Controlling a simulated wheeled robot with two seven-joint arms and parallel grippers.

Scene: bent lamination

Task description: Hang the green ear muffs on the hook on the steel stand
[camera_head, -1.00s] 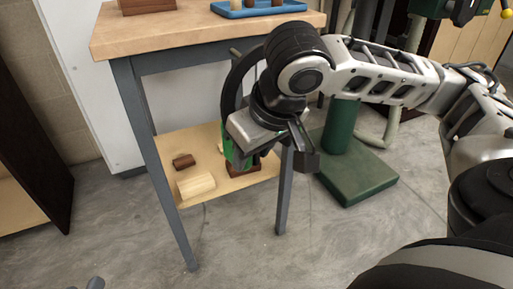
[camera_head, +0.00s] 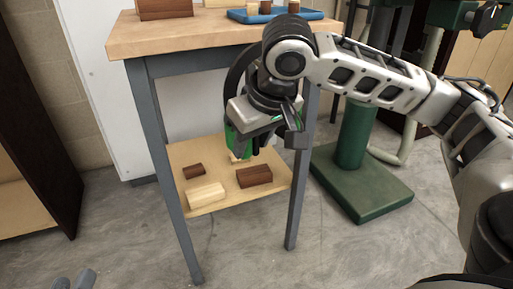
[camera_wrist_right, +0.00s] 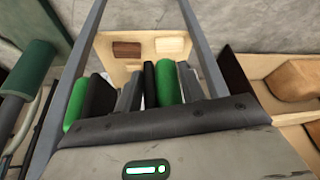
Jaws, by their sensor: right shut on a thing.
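The green ear muffs (camera_head: 238,141) hang from my right gripper (camera_head: 268,142), in front of the workbench and above its lower shelf. Their black headband (camera_head: 237,80) arcs up behind my wrist; the arm covers much of it. In the right wrist view, the green cups (camera_wrist_right: 190,84) and black pads show between and beside the fingers, with one cup at the left. My right gripper is shut on the ear muffs. My left gripper (camera_head: 76,281) barely shows at the bottom left edge, apart from everything; its opening is unclear. I cannot make out the stand's hook.
The workbench (camera_head: 175,45) has grey metal legs, a blue tray (camera_head: 262,17) on top and several wood blocks on its lower shelf (camera_head: 222,205). A green machine base (camera_head: 362,186) stands at right. A dark cabinet (camera_head: 45,130) is at left. The front floor is clear.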

